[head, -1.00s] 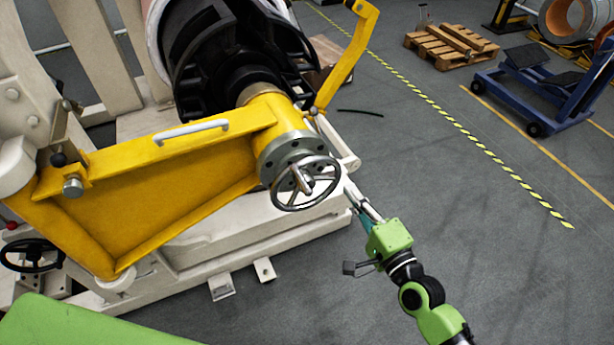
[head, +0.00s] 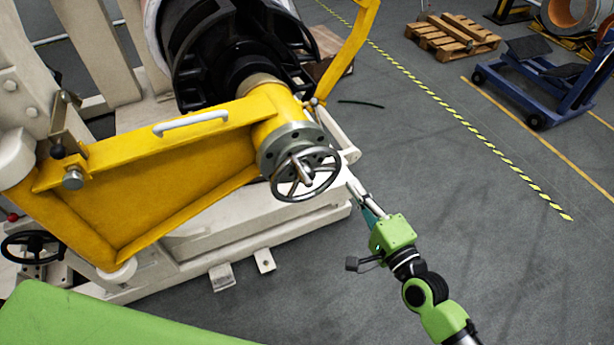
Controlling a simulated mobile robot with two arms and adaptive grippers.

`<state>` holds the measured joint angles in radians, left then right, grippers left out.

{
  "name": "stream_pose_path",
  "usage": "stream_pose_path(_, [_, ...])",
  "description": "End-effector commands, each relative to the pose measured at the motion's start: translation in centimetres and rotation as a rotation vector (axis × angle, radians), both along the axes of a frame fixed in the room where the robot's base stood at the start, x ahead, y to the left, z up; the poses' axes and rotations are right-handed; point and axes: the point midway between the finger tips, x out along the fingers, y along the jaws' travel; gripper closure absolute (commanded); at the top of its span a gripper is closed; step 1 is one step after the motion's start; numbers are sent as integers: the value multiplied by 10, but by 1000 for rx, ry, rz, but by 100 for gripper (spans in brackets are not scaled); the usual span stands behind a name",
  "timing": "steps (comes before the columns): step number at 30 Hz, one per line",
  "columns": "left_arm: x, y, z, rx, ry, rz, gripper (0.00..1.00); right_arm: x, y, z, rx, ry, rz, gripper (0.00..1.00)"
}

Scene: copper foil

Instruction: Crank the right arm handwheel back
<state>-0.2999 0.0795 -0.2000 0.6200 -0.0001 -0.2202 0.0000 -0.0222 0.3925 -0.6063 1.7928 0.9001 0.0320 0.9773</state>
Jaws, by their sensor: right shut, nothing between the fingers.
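The silver handwheel (head: 306,174) is mounted on the round flange (head: 291,140) at the end of the yellow arm (head: 165,190). Its rim and spokes show clearly. My right gripper (head: 353,186) is shut and empty just to the right of the wheel. A small gap shows between its fingertips and the rim in the picture; the depth between them is hard to judge. My left gripper is out of view.
A black handwheel (head: 32,247) sits low at the left on the white machine frame (head: 250,238). A yellow bent lever (head: 345,55) rises behind the flange. A blue cart (head: 545,80) and a wooden pallet (head: 452,38) stand far right. The grey floor on the right is mostly clear.

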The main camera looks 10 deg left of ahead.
Motion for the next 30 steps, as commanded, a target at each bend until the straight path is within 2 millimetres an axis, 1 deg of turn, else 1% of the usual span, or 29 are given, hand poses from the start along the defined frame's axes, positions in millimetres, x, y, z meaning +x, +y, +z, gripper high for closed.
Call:
stream_pose_path(1, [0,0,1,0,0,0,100,-6,-4,0,-2,1,0,100])
stream_pose_path(6, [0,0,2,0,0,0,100,-23,-16,0,-2,1,1,100])
stream_pose_path(18, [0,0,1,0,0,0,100,-59,-43,0,-1,0,0,100])
stream_pose_path(22, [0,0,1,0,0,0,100,-63,-45,0,1,1,0,100])
stream_pose_path(30, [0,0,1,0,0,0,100,-63,-45,1,0,0,0,100])
